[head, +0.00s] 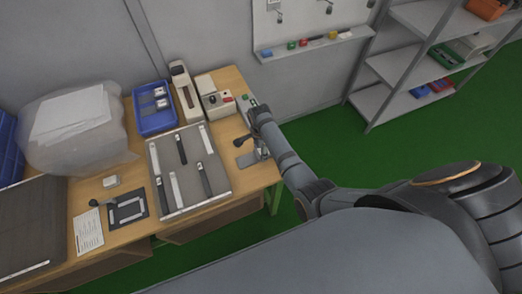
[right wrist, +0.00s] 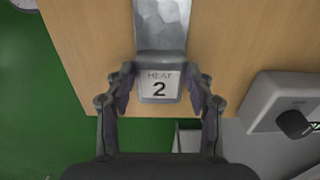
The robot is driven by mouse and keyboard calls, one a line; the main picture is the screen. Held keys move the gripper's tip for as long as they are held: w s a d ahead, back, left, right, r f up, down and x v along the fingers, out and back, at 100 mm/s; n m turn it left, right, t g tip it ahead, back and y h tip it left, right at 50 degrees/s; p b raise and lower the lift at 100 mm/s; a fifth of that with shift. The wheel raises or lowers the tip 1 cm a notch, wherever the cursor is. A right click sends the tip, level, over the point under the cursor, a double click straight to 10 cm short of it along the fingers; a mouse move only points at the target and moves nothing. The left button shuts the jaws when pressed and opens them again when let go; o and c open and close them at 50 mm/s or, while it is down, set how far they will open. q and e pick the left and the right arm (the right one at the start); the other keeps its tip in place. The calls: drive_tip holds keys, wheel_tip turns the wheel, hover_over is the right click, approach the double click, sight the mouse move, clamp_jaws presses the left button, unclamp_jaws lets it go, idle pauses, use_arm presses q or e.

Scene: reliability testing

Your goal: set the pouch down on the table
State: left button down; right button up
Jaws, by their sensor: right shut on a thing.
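The pouch (right wrist: 160,40) is a silver, foil-like strip in the right wrist view, with a white label bearing a large 2 at its near end. My right gripper (right wrist: 160,95) is shut on that labelled end, one finger on each side. My left gripper is not in view.
A grey tray (head: 217,181) of strips lies left of the pouch. Behind are a blue bin (head: 153,121), a tall beige device (head: 184,88) and a white box with a red button (head: 217,104). Bare wood surrounds the pouch near the table's right edge; green floor (head: 335,150) lies beyond.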

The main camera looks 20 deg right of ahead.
sight(260, 152)
drive_tip(key=o, duration=1.2)
drive_tip(key=shift+w+f, duration=0.1)
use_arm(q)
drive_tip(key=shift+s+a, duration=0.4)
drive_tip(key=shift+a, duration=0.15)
use_arm(e)
drive_tip(key=shift+d, duration=0.1)
drive_tip(key=shift+r, duration=0.25)
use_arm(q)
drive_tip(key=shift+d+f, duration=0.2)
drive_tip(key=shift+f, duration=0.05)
use_arm(e)
wheel_tip(260, 152, up, 12)
drive_tip(key=shift+f, duration=0.1)
